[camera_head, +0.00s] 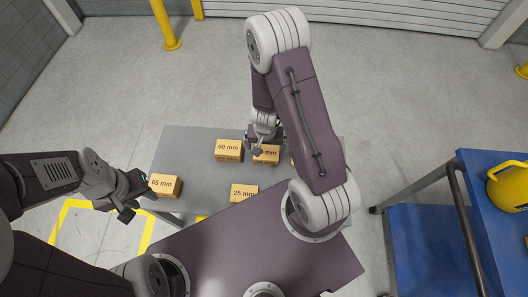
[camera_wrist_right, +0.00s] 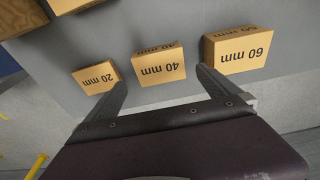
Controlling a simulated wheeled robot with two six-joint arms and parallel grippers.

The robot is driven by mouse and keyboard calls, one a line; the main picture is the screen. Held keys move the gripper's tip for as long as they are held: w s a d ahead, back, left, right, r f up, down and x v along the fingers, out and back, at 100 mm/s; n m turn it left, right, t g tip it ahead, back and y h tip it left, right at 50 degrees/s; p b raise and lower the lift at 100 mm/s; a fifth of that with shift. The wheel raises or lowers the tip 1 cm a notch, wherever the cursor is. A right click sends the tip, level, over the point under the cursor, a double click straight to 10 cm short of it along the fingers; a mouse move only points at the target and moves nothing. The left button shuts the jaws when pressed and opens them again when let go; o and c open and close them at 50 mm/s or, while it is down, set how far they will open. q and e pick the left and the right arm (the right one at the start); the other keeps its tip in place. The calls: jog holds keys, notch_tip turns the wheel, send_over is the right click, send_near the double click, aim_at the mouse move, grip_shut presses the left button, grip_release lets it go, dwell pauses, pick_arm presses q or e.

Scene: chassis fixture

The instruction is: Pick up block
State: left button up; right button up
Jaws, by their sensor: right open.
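Wooden-coloured blocks marked with sizes sit on a grey table. In the head view these are the 60 mm block (camera_head: 228,150), the 25 mm block (camera_head: 243,194), the 65 mm block (camera_head: 164,186) and the 40 mm block (camera_head: 270,156), partly covered by my right gripper (camera_head: 264,143). In the right wrist view, the open, empty right gripper (camera_wrist_right: 162,78) has the 40 mm block (camera_wrist_right: 159,65) ahead between its fingertips. The 20 mm block (camera_wrist_right: 97,77) and 60 mm block (camera_wrist_right: 237,51) lie on either side. My left gripper (camera_head: 136,197) looks open beside the 65 mm block.
The grey table (camera_head: 190,140) has bare surface between blocks. A blue cart (camera_head: 430,240) with a yellow rounded object (camera_head: 509,186) stands at right. A yellow post (camera_head: 165,25) stands behind. My right arm hides part of the table's right side.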

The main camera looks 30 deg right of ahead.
aim_at(266, 152)
jog(key=f+b, duration=0.1)
jog(key=f, duration=0.2)
jog(key=d+f+b, duration=0.1)
jog(key=shift+w+f+b, duration=0.15)
jog(key=shift+w+b, duration=0.1)
jog(key=shift+b, duration=0.1)
jog(key=shift+w, duration=0.1)
jog(key=f, duration=0.1)
jog(key=f+b, duration=0.2)
jog(key=f, duration=0.1)
jog(key=shift+w, duration=0.25)
jog(key=shift+w+d+f+b, duration=0.1)
jog(key=shift+w+f+b, duration=0.1)
jog(key=shift+f+b, duration=0.2)
jog(key=shift+c, duration=0.3)
